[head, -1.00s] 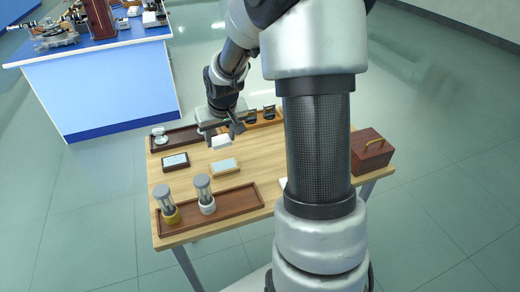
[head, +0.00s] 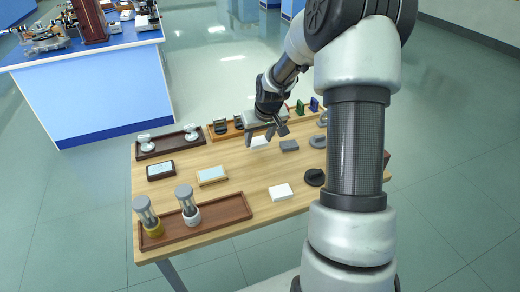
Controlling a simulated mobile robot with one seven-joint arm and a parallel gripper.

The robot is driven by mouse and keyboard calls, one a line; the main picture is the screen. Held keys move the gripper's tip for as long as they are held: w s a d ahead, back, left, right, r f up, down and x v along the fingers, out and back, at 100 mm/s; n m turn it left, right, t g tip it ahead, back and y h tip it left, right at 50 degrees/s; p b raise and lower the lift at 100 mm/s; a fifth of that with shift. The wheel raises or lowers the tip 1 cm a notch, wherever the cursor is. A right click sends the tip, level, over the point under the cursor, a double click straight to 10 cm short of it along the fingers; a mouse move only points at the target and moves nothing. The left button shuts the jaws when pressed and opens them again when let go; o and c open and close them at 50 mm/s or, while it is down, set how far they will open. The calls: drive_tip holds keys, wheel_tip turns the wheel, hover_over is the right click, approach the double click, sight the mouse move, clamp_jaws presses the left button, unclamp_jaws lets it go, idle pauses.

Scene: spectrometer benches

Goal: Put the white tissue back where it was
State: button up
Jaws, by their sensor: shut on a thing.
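My gripper (head: 266,138) is above the back middle of the wooden table. It is shut on a small white tissue (head: 259,143), which shows just below the fingers. The fingers hide part of the tissue's upper edge. A second flat white piece (head: 281,192) lies on the table nearer the front, left of a round black object (head: 314,177).
Trays (head: 160,153) with small fittings line the back edge. Grey blocks (head: 289,146) stand right of my gripper. My arm hides the table's right part.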

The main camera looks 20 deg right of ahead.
sight(260, 144)
drive_tip(key=shift+f+b, duration=0.4)
drive_tip(key=shift+f, duration=1.5)
drive_tip(key=shift+f, duration=0.2)
drive_tip(key=o, duration=0.9)
drive_tip(key=shift+s+r, duration=0.1)
drive_tip(key=shift+r, duration=0.5)
drive_tip(key=p+v, duration=0.2)
drive_tip(key=v, duration=0.9)
drive_tip(key=shift+r+p, duration=0.1)
drive_tip(key=shift+p, duration=0.2)
